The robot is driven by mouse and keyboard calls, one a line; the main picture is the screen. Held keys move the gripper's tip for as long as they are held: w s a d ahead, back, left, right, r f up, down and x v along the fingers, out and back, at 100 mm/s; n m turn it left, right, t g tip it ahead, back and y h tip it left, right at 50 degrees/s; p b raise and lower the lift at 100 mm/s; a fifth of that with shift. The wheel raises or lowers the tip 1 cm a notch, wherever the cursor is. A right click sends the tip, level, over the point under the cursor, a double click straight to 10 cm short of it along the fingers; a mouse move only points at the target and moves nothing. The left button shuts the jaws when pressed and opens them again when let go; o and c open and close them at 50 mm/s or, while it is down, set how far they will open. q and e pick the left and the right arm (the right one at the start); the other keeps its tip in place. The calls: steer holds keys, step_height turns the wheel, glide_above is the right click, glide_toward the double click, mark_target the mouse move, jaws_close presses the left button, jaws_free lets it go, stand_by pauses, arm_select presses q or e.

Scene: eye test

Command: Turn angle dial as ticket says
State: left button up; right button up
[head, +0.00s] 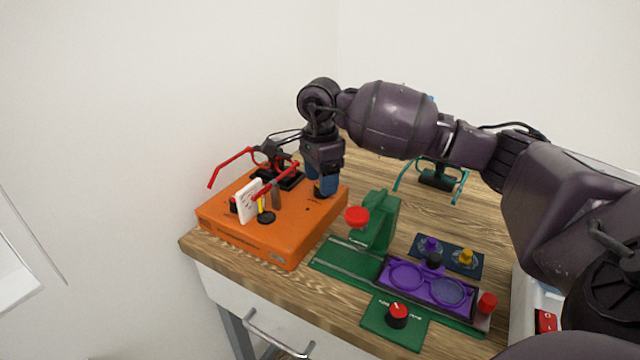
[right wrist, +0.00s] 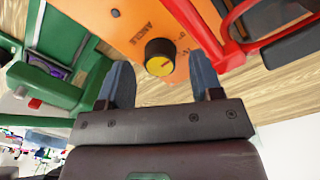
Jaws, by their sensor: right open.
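The angle dial (right wrist: 160,58) is a black knob with a yellow top and a dark pointer line, on an orange box (head: 290,238). The printed word ANGLE and scale marks lie beside it; the numbers are hard to read. My right gripper (head: 325,187) points down over the box's back right part. Its blue fingers are open, one on each side of the dial in the right wrist view; I cannot tell if they touch it. In the head view the fingers mostly hide the dial. A white card (head: 249,202), perhaps the ticket, stands on the box, its writing unreadable. My left gripper is out of view.
Red glasses (head: 232,165) sit on a black holder on the box. Teal glasses (head: 458,190) are behind. Bare wood (head: 375,175) shows at the back.

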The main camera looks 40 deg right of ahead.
steer(key=shift+f, duration=0.75)
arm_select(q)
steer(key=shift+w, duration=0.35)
arm_select(e)
steer(key=c, duration=0.9)
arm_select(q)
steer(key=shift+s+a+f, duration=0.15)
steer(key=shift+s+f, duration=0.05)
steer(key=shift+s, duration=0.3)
